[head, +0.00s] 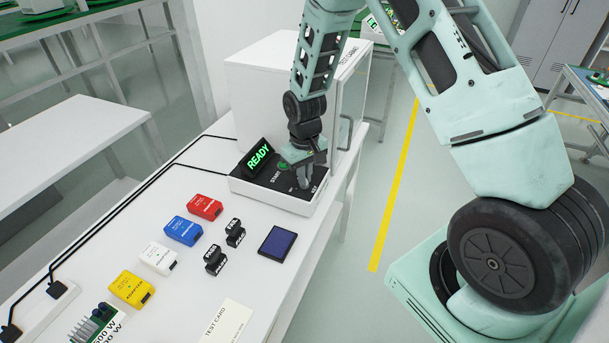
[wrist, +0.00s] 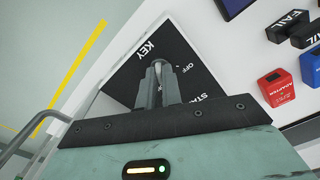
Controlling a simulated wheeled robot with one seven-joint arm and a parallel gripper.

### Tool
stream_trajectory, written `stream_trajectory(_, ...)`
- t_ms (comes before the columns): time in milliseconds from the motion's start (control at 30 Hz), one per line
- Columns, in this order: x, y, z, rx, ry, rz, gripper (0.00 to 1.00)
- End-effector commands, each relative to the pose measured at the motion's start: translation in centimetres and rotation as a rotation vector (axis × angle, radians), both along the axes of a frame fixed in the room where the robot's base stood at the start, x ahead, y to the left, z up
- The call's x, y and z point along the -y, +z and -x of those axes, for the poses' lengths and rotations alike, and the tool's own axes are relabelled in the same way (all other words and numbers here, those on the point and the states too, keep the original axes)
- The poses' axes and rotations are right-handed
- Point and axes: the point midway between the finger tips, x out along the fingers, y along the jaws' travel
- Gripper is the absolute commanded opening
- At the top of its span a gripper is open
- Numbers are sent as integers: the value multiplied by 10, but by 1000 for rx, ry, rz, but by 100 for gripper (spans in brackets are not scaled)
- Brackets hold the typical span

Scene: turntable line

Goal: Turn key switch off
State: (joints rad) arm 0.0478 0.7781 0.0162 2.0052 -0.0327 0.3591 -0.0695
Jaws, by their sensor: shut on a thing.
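The control box (head: 290,203) stands at the far end of the white table and has a black sloping panel. Its display (head: 259,156) reads READY in green, and a green start button (head: 284,165) shows beside my gripper. My gripper (head: 302,180) reaches down onto the right part of the panel. In the wrist view my gripper (wrist: 162,72) is shut on the key (wrist: 158,68), between the labels KEY and OFF on the panel (wrist: 125,83). The fingers hide most of the key, so its exact turn angle cannot be told.
Red (head: 205,207), blue (head: 183,230), white (head: 158,258) and yellow (head: 131,288) adapters lie on the table with two black FAIL blocks (head: 215,260) and a dark blue pad (head: 278,243). A white test cabinet (head: 285,75) with a handled door stands behind the control box.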

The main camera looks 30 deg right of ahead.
Motion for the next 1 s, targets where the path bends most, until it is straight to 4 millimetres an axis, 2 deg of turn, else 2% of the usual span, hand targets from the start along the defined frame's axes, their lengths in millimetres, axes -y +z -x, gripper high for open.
stream_trajectory(1000,0,2,-1,3,950,0,0)
